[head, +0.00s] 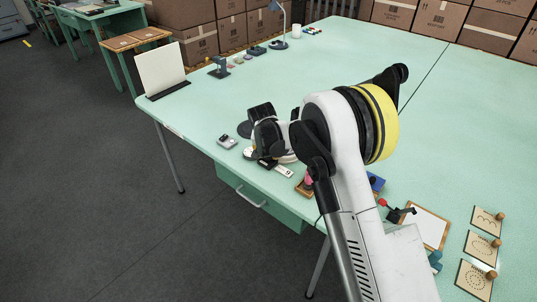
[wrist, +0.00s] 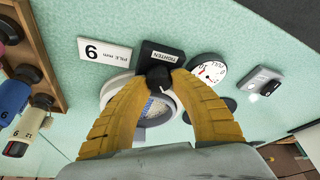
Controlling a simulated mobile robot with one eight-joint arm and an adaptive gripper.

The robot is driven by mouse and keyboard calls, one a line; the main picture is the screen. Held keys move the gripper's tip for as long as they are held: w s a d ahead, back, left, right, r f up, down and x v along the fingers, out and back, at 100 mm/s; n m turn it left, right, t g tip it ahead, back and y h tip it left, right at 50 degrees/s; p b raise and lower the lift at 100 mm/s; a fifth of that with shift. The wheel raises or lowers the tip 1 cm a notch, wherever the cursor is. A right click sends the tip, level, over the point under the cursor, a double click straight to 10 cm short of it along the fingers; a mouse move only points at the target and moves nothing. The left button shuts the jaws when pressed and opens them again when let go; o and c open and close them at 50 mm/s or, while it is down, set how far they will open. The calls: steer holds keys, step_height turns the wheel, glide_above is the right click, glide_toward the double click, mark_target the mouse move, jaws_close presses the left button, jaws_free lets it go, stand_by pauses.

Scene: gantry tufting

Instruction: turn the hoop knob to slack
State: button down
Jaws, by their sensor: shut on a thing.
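In the wrist view, my gripper (wrist: 160,80) has its two yellow fingers closed on the small black hoop knob (wrist: 157,72), which bears a white pointer mark. A black block behind the knob (wrist: 162,52) carries the word TIGHTEN. The pale hoop (wrist: 112,90) lies below and around the fingers, and its light mesh shows between them. A round white dial (wrist: 208,70) with red marks sits just right of the block. In the head view, my arm hides most of the hoop (head: 288,158) and the knob.
A white PILE mm card (wrist: 104,51) lies left of the block. A grey device with a button (wrist: 262,82) lies to the right. A wooden rack with coloured cylinders (wrist: 35,60) stands at far left.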

stand_by(0.4)
steer(key=c, duration=1.1)
jaws_free()
steer(key=shift+f, duration=0.1)
steer(key=shift+o, duration=0.2)
steer(key=v, duration=1.2)
